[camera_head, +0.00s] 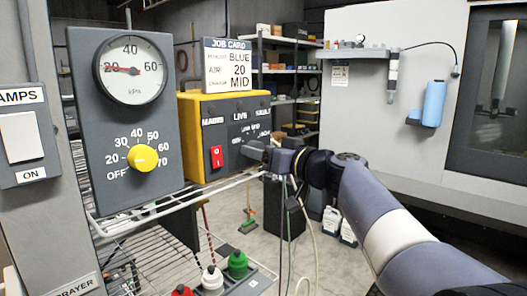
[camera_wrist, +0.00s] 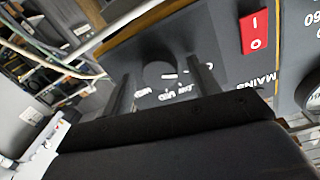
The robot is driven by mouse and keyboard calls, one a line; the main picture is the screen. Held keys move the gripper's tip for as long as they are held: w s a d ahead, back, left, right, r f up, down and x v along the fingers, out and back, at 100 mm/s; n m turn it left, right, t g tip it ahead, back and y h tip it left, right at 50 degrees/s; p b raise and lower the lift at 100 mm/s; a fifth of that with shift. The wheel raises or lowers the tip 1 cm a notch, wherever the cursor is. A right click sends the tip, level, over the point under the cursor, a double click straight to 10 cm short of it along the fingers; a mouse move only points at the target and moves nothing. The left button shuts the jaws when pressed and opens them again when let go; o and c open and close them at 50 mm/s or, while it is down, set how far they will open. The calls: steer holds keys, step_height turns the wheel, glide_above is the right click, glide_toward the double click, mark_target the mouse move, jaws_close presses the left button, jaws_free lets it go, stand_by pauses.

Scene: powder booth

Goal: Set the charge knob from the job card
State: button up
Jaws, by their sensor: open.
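The job card (camera_head: 228,65) reads BLUE, AIR 20, CHARGE MID. It stands on the yellow-edged control box (camera_head: 187,140), whose dark face carries MAINS, LIVE and FAULT labels. In the wrist view the dark round charge knob (camera_wrist: 158,72) lies between the two open fingers of my gripper (camera_wrist: 160,69). White position labels (camera_wrist: 178,92) show beside it, upside down. I cannot tell where the knob points or whether the fingers touch it.
A red rocker switch (camera_head: 216,157) sits left of my gripper. The grey air panel (camera_head: 88,140) has a gauge (camera_head: 131,69) near 20 and a yellow knob (camera_head: 142,158). A wire rack (camera_head: 175,200) runs below, with coloured bottles (camera_head: 237,265) beneath.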

steer(key=c, duration=1)
steer(key=shift+m, duration=0.4)
steer(key=m+g, duration=0.1)
steer(key=m, duration=1.5)
steer(key=shift+d+p, duration=0.1)
steer(key=shift+p, duration=0.25)
steer(key=shift+m, duration=0.3)
